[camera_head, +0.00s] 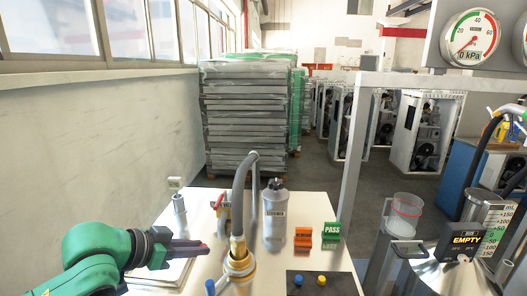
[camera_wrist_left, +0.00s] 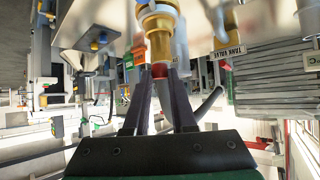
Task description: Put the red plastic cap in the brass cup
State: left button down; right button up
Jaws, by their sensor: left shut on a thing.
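My left gripper (camera_head: 205,246) comes in from the left above the light bench. It is shut on the red plastic cap (camera_head: 203,245), a small red piece at its fingertips. In the left wrist view the cap (camera_wrist_left: 159,71) sits between the two dark fingertips (camera_wrist_left: 159,80). A brass part (camera_head: 238,248), which may be the brass cup, stands just right of the fingertips at the lower end of a grey hose. In the wrist view brass (camera_wrist_left: 160,44) shows just beyond the cap; I cannot tell whether they touch. My right gripper is not in view.
A grey bottle (camera_head: 274,213) stands behind the brass part. An orange block (camera_head: 303,238) and a green PASS block (camera_head: 331,231) are to its right. A dark panel (camera_head: 340,284) with blue and yellow knobs lies in front. The grey hose (camera_head: 240,190) arches over the bench.

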pick_arm(q)
jog(key=s+f+n+t+y, duration=0.1)
jog(key=s+f+n+y, duration=0.2)
jog(key=s+f, duration=0.4)
jog(key=s+f+n+t+y, duration=0.1)
jog(key=s+f+n+y, duration=0.3)
jog(key=s+f, duration=0.3)
jog(key=shift+a+f+n+t, duration=0.3)
jog(key=shift+f+n, duration=0.3)
jog(key=shift+f, duration=1.7)
